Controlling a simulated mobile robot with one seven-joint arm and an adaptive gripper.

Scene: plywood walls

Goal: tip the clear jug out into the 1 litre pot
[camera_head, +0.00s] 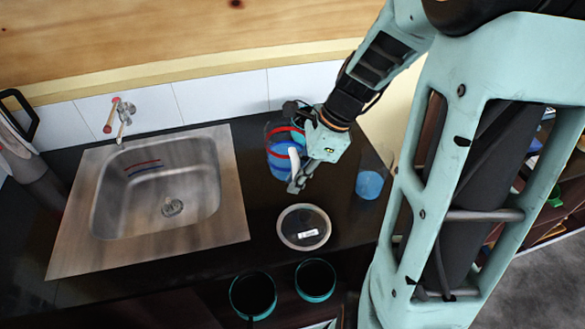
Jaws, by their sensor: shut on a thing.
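The clear jug (278,158) stands or hangs over the dark counter, right of the sink, looking roughly upright. Blue and red show on or through its wall; I cannot tell its contents. My gripper (296,178) is at its right side, shut on it near a pale upright part that looks like the handle. The wrist hides part of the jug. No size mark is readable, so I cannot tell which is the 1 litre pot.
A round dark disc with a pale rim and white label (303,227) lies in front of the jug. A blue cup (369,184) stands at right. The steel sink (205,190) and tap (122,112) are at left. A tiled wall (220,100) closes the back.

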